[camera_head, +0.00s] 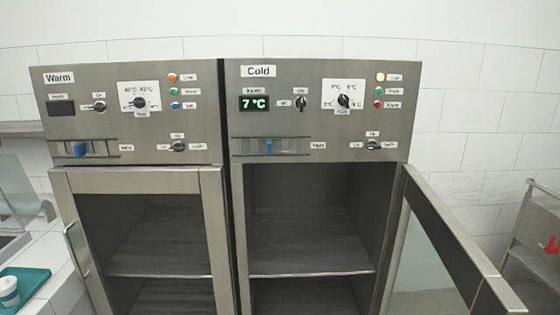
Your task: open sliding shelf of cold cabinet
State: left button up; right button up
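The cold cabinet (325,150) stands at the centre right, with a "Cold" label (258,71) and a green display (254,103) reading 7 °C. Its framed glass door (440,245) is swung open to the right. Inside, a flat grey shelf (310,256) spans the width at mid-height; its front edge looks level with the cabinet opening, and no pull-out is visible. The space above it is empty. The lower part of the interior is cut off by the picture edge. Neither of my grippers shows in the head view.
The warm cabinet (130,130) stands directly to the left, its glass door (150,181) shut. A counter at the far left holds a teal tray (30,288) with a white cup (9,291). A metal rack (535,235) with a red item (552,246) stands at the far right.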

aim_at(309, 295)
jog(key=k+l, duration=0.15)
jog(key=l, duration=0.2)
jog(key=k+l, duration=0.15)
jog(key=l, duration=0.25)
jog(key=k+l, duration=0.15)
jog(key=l, duration=0.2)
jog(key=k+l, duration=0.15)
jog(key=l, duration=0.25)
jog(key=k+l, duration=0.15)
jog(key=l, duration=0.2)
jog(key=k+l, duration=0.15)
jog(key=l, duration=0.25)
jog(key=i+j, duration=0.2)
jog(key=j, duration=0.2)
jog(key=i+j, duration=0.25)
jog(key=j, duration=0.15)
jog(key=i+j, duration=0.2)
jog(key=j, duration=0.2)
jog(key=i+j, duration=0.2)
jog(key=j, duration=0.2)
jog(key=i+j, duration=0.25)
jog(key=j, duration=0.15)
jog(key=i+j, duration=0.2)
jog(key=j, duration=0.2)
jog(key=i+j, duration=0.2)
jog(key=j, duration=0.15)
jog(key=i+j, duration=0.25)
jog(key=j, duration=0.15)
jog(key=z, duration=0.05)
